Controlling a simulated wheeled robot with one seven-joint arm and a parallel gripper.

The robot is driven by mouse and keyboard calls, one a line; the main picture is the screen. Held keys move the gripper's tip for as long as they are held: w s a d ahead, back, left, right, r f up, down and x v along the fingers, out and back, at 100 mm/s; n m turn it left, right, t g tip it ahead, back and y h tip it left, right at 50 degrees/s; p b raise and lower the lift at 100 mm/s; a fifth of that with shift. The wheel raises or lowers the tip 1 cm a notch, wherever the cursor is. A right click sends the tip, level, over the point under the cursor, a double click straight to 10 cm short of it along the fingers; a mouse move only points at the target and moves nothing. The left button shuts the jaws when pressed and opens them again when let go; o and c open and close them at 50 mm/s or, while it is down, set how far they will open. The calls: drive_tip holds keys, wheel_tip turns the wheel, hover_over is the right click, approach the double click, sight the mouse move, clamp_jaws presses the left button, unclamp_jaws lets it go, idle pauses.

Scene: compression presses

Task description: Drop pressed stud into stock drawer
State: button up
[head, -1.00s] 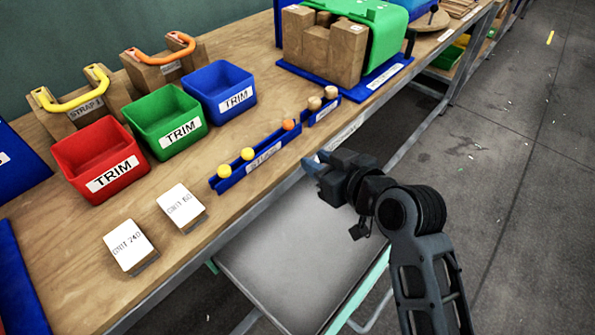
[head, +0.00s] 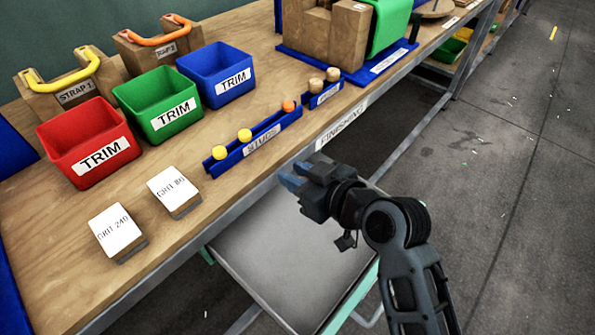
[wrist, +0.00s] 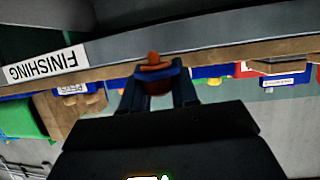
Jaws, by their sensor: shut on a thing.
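My gripper (head: 290,180) is out in front of the bench edge, above a grey flat-topped surface with green edging (head: 290,255). In the wrist view my gripper (wrist: 157,80) has its blue-tipped fingers closed around a small orange-brown stud (wrist: 156,87); its exact shape is partly hidden by the fingers. In the head view the held stud cannot be made out. A blue rack labelled STUDS (head: 222,165) on the bench holds two yellow studs and one orange stud (head: 288,106). I cannot identify a stock drawer in either view.
Red (head: 58,142), green (head: 145,97) and blue (head: 197,68) TRIM bins stand on the bench. Two grit blocks (head: 116,232) lie near its front edge. A small blue rack with tan pegs (head: 313,101) stands before the press (head: 337,30). Open floor lies right.

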drive_tip(key=shift+f, duration=0.15)
drive_tip(key=o, duration=1.1)
drive_tip(key=v, duration=0.7)
drive_tip(key=shift+s+d, duration=0.25)
drive_tip(key=shift+d, duration=0.05)
